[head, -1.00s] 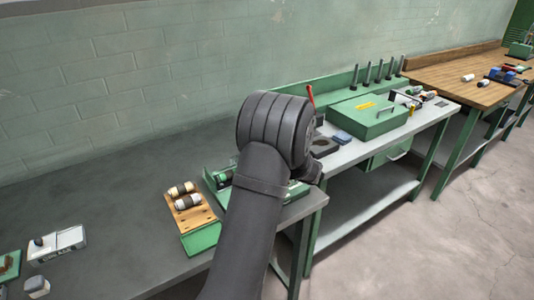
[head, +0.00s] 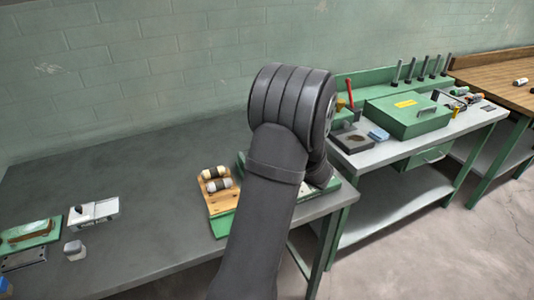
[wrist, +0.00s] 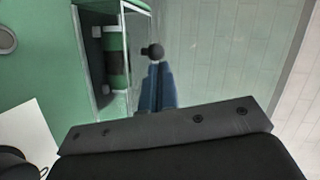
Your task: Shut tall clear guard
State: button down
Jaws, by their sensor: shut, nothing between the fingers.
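My gripper (wrist: 157,88) shows in the wrist view as shut, dark blue fingers pointing up the picture, with nothing between them. A clear panel (wrist: 141,22), which looks like the tall clear guard, stands just left of the fingers, beside a recess holding a green and dark cylinder (wrist: 117,58). A black round knob (wrist: 152,51) lies at the fingertips; I cannot tell whether they touch it. The green machine body (wrist: 40,60) fills the left. In the head view my arm hides the gripper and most of the green machine base (head: 334,187).
A wooden rack (head: 222,202) with rollers stands left of my arm on the grey bench (head: 150,180). A white device (head: 94,212), a small grey block (head: 74,250) and a green tray (head: 30,233) lie farther left. A green box (head: 408,115) stands on the second bench.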

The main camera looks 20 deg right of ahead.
jog(key=d, duration=0.1)
jog(key=s+d, duration=0.1)
jog(key=d+r, duration=0.1)
jog(key=shift+s, duration=0.35)
jog(key=v, duration=0.9)
jog(key=shift+s, duration=0.4)
jog(key=shift+w, duration=0.1)
jog(key=x, duration=1)
jog(key=shift+a, duration=0.1)
jog(key=a, duration=0.1)
jog(key=w+a, duration=0.1)
jog(key=a+f, duration=0.1)
jog(key=shift+w+a, duration=0.1)
jog(key=shift+w, duration=0.25)
jog(key=shift+d, duration=0.4)
